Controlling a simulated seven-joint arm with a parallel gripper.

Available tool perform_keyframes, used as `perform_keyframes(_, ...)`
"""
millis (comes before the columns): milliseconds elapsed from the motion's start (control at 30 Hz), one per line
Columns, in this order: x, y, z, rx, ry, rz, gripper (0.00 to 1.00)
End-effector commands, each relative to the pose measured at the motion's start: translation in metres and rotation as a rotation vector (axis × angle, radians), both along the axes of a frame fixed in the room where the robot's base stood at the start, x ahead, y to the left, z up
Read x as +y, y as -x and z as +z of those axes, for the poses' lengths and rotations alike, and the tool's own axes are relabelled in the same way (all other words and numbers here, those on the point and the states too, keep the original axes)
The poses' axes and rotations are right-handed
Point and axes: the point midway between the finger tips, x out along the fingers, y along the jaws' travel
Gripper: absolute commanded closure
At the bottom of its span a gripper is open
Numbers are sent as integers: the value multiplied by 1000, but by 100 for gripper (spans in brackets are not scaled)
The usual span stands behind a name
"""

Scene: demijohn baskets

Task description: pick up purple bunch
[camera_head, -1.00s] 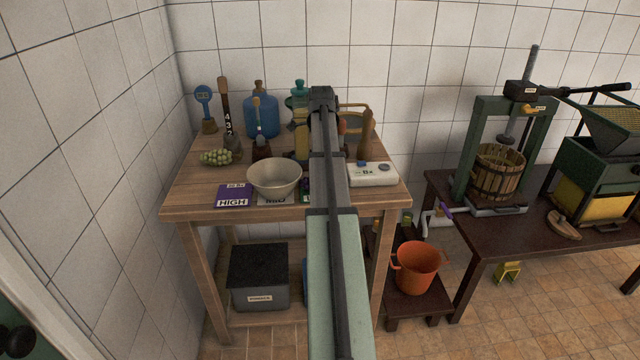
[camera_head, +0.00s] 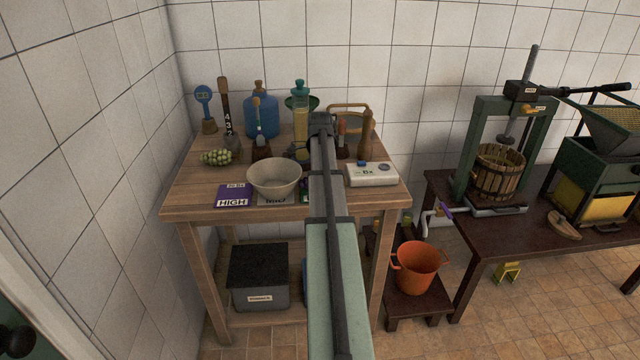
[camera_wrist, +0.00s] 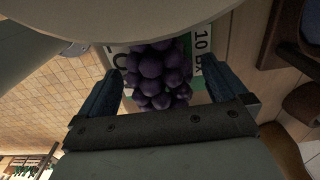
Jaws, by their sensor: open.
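The purple bunch (camera_wrist: 158,72) is a cluster of dark round grapes in the wrist view, lying on a white and green card (camera_wrist: 203,45) marked "10 Bx". My gripper (camera_wrist: 157,78) is open, with one blue finger on each side of the bunch. I cannot tell whether the fingers touch it. In the head view my arm hides the bunch and the gripper.
A cream bowl (camera_head: 274,179) stands close on the left; its side fills the top of the wrist view (camera_wrist: 130,20). A purple "HIGH" card (camera_head: 233,195), green bunch (camera_head: 216,157) and white meter (camera_head: 371,174) share the wooden table (camera_head: 190,197). Bottles stand behind.

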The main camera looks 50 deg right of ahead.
Motion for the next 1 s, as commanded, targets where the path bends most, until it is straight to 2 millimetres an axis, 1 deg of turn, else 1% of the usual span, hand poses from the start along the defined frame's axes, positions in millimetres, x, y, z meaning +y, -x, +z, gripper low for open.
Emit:
perform_keyframes(67, 0, 0, 0, 0, 0, 0, 0)
perform_keyframes(100, 0, 0, 0, 0, 0, 0, 3)
perform_keyframes(733, 0, 0, 0, 0, 0, 0, 64)
perform_keyframes(1000, 0, 0, 1, -1, 1, 0, 64)
